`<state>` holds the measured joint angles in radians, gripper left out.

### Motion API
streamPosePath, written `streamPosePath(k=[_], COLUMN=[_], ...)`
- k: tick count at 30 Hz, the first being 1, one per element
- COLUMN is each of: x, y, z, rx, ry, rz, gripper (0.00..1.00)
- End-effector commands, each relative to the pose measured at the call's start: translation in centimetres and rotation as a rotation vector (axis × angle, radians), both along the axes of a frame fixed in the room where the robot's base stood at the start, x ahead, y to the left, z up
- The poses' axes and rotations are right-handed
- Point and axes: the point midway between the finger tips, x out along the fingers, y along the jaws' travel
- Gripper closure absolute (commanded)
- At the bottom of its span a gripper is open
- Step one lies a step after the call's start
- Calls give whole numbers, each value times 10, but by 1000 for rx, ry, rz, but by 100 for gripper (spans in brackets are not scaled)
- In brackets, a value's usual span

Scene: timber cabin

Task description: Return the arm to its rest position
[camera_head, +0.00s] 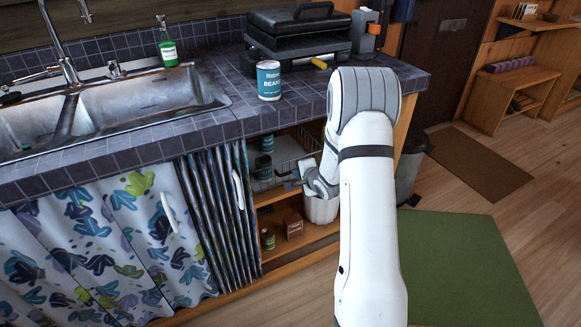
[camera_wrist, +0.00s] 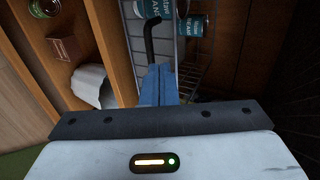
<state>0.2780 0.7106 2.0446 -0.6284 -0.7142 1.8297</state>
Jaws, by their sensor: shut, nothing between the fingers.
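My white arm reaches over the front of the counter, with its gripper (camera_head: 292,184) low at the open shelves under the worktop. In the wrist view the blue fingers (camera_wrist: 158,85) are closed together and hold nothing. They are by a wire basket (camera_wrist: 186,75) with cans (camera_wrist: 194,26) in it. A dark bent rod (camera_wrist: 152,40) shows just beyond the fingertips; I cannot tell whether it touches them. In the head view the basket (camera_head: 296,150) is partly hidden by my arm.
A white ribbed pot (camera_head: 320,210) stands close by the gripper. A brown box (camera_head: 293,226) and a small can (camera_head: 268,239) sit on the lower shelf. The tiled worktop (camera_head: 232,120) overhangs; a beans can (camera_head: 268,82) stands on it. Open floor lies right, with a green mat (camera_head: 465,265).

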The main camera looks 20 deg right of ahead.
Motion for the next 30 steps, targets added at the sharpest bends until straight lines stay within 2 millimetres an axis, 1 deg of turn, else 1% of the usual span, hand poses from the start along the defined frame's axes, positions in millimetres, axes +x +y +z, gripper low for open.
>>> streamPosePath(k=[1,6,9,14,17,20,23,24,26,27,29,30], x=[-10,-33,-41,-45,-46,-50,-63,-70,-84,-95,-112,-125], y=[-3,-8,-9,-9,-9,-8,-6,-5,-3,0,4,7], z=[9,21,25,26,37,66,111,130,158,176,201,218], rx=[0,-1,0,-1,-32,-130,-288,-358,-457,-518,-601,-653], ry=[-1,0,0,0,5,26,73,100,144,175,223,254], rz=[-4,-3,-2,0,4,21,55,74,108,135,179,214], gripper=[100,100,100,100,100,100,100,100,100,100,100,100])
